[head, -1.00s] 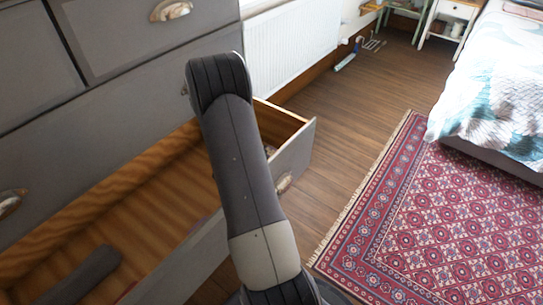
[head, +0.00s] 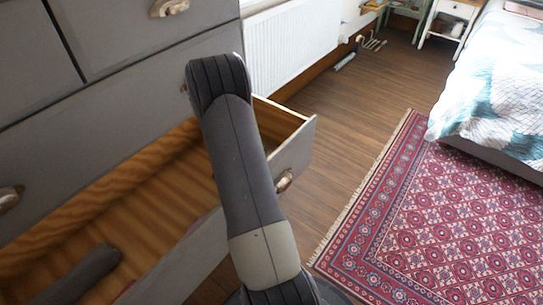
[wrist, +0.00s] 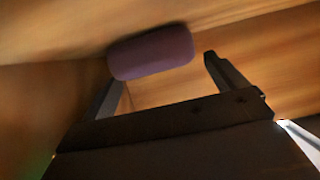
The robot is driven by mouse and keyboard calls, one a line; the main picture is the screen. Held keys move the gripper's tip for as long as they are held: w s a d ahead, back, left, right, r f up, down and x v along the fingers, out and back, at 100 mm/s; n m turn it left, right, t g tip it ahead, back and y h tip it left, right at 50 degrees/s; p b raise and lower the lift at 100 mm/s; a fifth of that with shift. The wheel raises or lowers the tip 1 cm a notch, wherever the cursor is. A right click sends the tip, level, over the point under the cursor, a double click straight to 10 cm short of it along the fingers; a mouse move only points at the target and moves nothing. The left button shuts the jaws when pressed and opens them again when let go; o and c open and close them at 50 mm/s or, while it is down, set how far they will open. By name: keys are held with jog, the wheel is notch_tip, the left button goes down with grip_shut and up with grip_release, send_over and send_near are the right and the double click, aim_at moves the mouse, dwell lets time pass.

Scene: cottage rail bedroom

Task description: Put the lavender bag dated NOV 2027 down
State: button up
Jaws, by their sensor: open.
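A purple bag (wrist: 152,54), plain and rounded, lies against the wooden inside of the drawer in the wrist view. No date or lettering can be read on it. My gripper (wrist: 162,70) is open, with one finger on each side of the view and the bag at the fingertips, overlapping the left one. I cannot tell whether the bag touches a finger. In the head view my arm reaches over the open drawer (head: 150,180) and hides the gripper and the bag.
The grey chest of drawers (head: 110,80) fills the left. A dark grey roll (head: 85,276) lies in the near end of the drawer, with something red beside it. A white radiator (head: 292,45), a red patterned rug (head: 430,220) and a bed (head: 500,85) stand beyond. The wooden floor between is clear.

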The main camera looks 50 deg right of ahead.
jog(key=shift+r+p, duration=0.45)
jog(key=p+v, duration=0.2)
jog(key=v, duration=1)
jog(key=shift+r, duration=0.2)
dwell(0.5)
